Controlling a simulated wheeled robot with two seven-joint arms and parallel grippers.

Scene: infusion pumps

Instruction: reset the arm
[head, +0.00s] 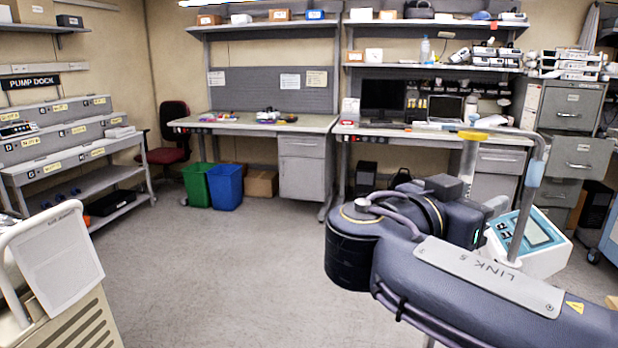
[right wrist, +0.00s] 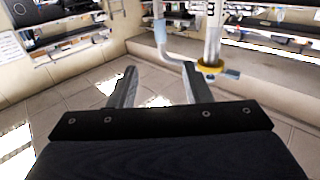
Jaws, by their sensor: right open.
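My right arm (head: 480,290), dark blue-grey with a "LINK 5" plate, reaches across the lower right of the head view, its elbow bent near the middle. In the head view my right gripper is mostly hidden behind the arm's dark wrist parts. In the right wrist view my right gripper (right wrist: 160,88) shows two grey fingers spread apart with nothing between them. A metal pole with a yellow collar (right wrist: 210,67) stands beyond the right finger, and a gap appears between them. My left arm and gripper are not in view.
The pump dock rack (head: 70,140) lines the left wall. Open floor (head: 220,270) lies between.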

